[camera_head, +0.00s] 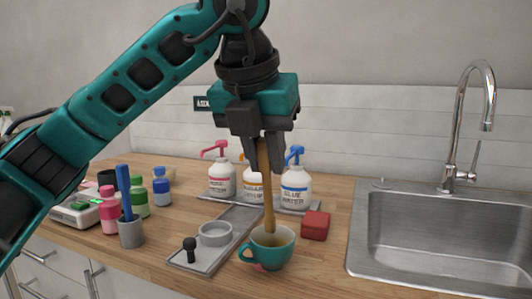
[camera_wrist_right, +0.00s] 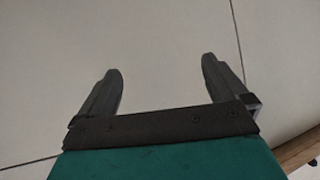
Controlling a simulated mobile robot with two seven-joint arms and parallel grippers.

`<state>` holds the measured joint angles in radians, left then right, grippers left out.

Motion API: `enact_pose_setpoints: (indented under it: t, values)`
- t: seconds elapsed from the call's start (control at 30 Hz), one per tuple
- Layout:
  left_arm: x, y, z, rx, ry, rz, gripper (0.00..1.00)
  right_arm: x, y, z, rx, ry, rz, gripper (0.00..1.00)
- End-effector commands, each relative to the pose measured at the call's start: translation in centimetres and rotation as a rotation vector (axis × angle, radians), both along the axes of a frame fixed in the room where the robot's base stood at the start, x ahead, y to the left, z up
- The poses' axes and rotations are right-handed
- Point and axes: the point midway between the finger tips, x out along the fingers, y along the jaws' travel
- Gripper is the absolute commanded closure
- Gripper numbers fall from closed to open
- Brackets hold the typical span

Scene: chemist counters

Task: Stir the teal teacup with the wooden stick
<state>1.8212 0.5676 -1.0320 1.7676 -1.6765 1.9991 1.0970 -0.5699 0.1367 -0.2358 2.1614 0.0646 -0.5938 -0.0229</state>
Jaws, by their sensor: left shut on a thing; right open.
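The teal teacup (camera_head: 271,249) stands upright on the wooden counter, holding a brownish liquid. My left gripper (camera_head: 264,165) is shut on the wooden stick (camera_head: 267,200) above the cup. The stick hangs nearly upright, and its lower end is inside the cup; whether it touches the bottom is hidden. My right gripper (camera_wrist_right: 162,90) shows in the right wrist view, open and empty, with pale floor or wall panels behind it.
A grey tray (camera_head: 190,262) with a round dish and a black-knobbed tool lies left of the cup. A red block (camera_head: 315,225) sits to its right. Pump bottles (camera_head: 296,188) stand behind. A steel sink (camera_head: 440,240) is at the right, small bottles and a scale at the left.

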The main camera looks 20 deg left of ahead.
Motion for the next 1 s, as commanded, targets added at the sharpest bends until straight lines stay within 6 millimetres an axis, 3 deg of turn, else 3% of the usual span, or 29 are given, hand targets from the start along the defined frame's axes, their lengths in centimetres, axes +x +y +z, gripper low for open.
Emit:
enact_pose_setpoints:
  t: [0.37,0.8,1.0]
  values:
    - [0.0,0.0,0.4,0.000,0.000,0.000,1.00,0.0,0.0,0.3,0.000,0.000,0.000,0.00]
    - [0.0,0.0,4.7,0.000,-0.001,0.000,1.00,0.0,0.0,3.9,0.000,0.000,0.000,0.00]
    - [0.0,0.0,5.1,0.000,0.000,0.000,1.00,0.0,0.0,4.2,0.000,0.000,0.000,0.00]
